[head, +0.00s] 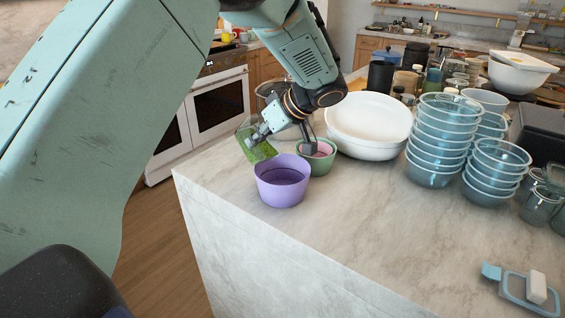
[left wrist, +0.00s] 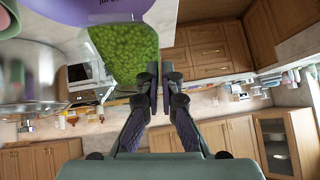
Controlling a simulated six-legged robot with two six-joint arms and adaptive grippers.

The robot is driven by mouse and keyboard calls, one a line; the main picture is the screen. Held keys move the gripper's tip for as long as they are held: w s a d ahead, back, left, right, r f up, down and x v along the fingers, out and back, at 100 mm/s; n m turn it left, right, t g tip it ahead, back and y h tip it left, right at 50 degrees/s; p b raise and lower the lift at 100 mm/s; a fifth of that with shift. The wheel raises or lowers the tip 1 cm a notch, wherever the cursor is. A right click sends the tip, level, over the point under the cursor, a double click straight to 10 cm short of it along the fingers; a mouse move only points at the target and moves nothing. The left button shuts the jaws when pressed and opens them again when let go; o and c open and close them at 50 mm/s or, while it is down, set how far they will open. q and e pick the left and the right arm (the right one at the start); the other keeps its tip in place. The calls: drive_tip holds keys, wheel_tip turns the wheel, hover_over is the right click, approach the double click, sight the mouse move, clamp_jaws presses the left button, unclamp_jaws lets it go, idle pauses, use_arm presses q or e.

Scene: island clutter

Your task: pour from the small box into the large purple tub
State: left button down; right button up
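The large purple tub (head: 282,190) stands upright on the counter near its left edge; the inside I can see is plain purple. The small box (head: 257,152) is clear, with green pea-like contents, and is tilted in the air just left of and above the tub. My left gripper (head: 260,133) is shut on the box's wall. In the left wrist view the fingers (left wrist: 160,88) meet at the edge of the box (left wrist: 125,50), which still holds green contents, and part of the purple tub (left wrist: 85,10) shows beyond. My right gripper is not in view.
A green bowl with a pink one inside (head: 317,160) sits close behind the tub, to its right. Large white bowls (head: 370,118) and stacked blue glass bowls (head: 437,145) stand farther right. A blue-framed item with a white block (head: 528,290) lies front right.

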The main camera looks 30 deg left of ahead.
use_arm(q)
drive_tip(key=shift+w+d+y+b, duration=0.1)
drive_tip(key=shift+d+y+b, duration=0.1)
drive_tip(key=shift+y+b, duration=0.25)
idle(0.3)
drive_tip(key=shift+d+y+b, duration=0.3)
drive_tip(key=shift+y+b, duration=0.15)
drive_tip(key=shift+b, duration=0.35)
drive_tip(key=shift+d+r+b, duration=0.15)
drive_tip(key=shift+b, duration=0.15)
drive_tip(key=shift+r+y, duration=0.1)
drive_tip(key=shift+y, duration=0.2)
